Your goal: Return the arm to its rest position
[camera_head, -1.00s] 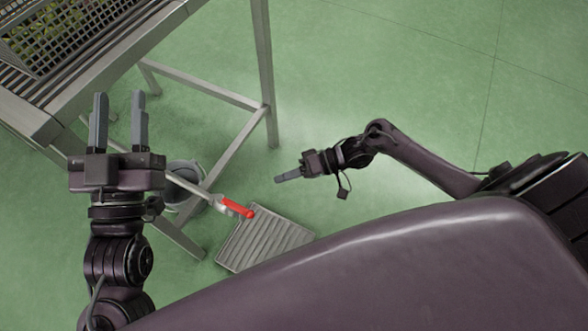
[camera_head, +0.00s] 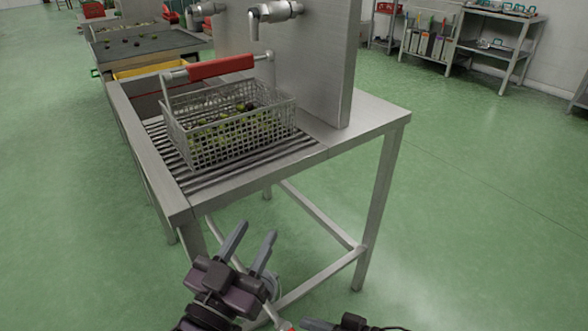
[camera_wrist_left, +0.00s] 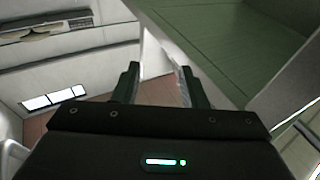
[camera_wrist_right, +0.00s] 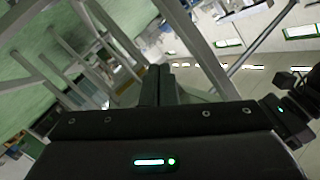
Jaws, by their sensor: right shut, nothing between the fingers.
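My left gripper (camera_head: 248,250) is at the bottom of the head view, in front of the near end of the steel bench. Its two fingers are apart with nothing between them, and they also show apart in the left wrist view (camera_wrist_left: 158,85). My right gripper (camera_head: 306,323) shows only partly at the bottom edge of the head view. In the right wrist view its fingers (camera_wrist_right: 158,72) are together and hold nothing. Most of both arms lies outside the head view.
A steel bench (camera_head: 375,118) with a slatted top stands ahead. On it sits a wire basket (camera_head: 190,140) with a red handle, holding olives. A steel panel (camera_head: 310,60) with taps rises behind. Green floor is open to the right. Shelving (camera_head: 520,45) stands far back.

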